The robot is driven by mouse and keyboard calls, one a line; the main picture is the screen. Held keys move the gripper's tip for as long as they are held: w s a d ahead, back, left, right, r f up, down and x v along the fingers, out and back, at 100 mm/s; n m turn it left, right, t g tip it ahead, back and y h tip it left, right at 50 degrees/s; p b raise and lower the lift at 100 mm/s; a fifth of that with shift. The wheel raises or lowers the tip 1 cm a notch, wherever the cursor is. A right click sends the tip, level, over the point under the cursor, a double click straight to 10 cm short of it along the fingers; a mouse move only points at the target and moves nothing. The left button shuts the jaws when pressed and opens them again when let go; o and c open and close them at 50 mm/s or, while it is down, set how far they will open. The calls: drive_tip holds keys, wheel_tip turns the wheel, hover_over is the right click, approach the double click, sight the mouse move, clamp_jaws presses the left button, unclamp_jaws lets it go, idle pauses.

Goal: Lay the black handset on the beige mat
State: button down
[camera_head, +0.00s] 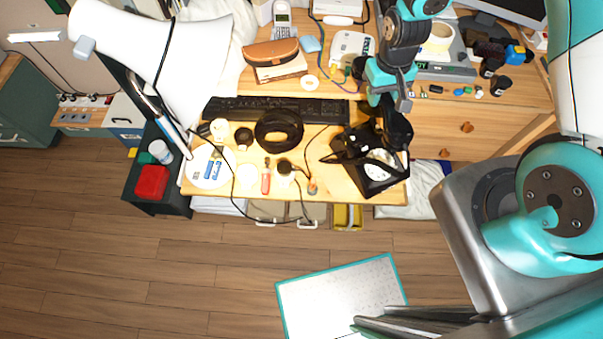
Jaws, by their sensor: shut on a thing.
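My gripper (392,102) reaches down from the top over the right part of the wooden desk. It is shut on the black handset (398,130), whose upper end is partly hidden by the jaws. The handset is just above and behind the black dial phone (376,172). I cannot tell whether it touches the phone. The phone has a pale round dial and stands at the desk's front right corner. I cannot make out a beige mat for certain in this view.
A black keyboard (275,109) and a black ring-shaped object (279,131) lie left of the phone. A dark cable (310,145) crosses the desk. A large white lamp (165,65) looms at upper left. Small items crowd the desk's back right.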

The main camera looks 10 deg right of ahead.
drive_tip(key=w+a+f+n+b, duration=0.15)
drive_tip(key=a+f+b, duration=0.4)
drive_tip(key=b, duration=0.85)
drive_tip(key=n+b, duration=0.1)
drive_tip(key=b, duration=1.2)
hover_over(325, 167)
wheel_tip(325, 167, down, 2)
wheel_tip(325, 167, down, 20)
drive_tip(key=b, duration=0.2)
drive_tip(key=shift+r+b, duration=0.15)
drive_tip(key=shift+b, duration=0.25)
drive_tip(key=c, duration=0.8)
unclamp_jaws()
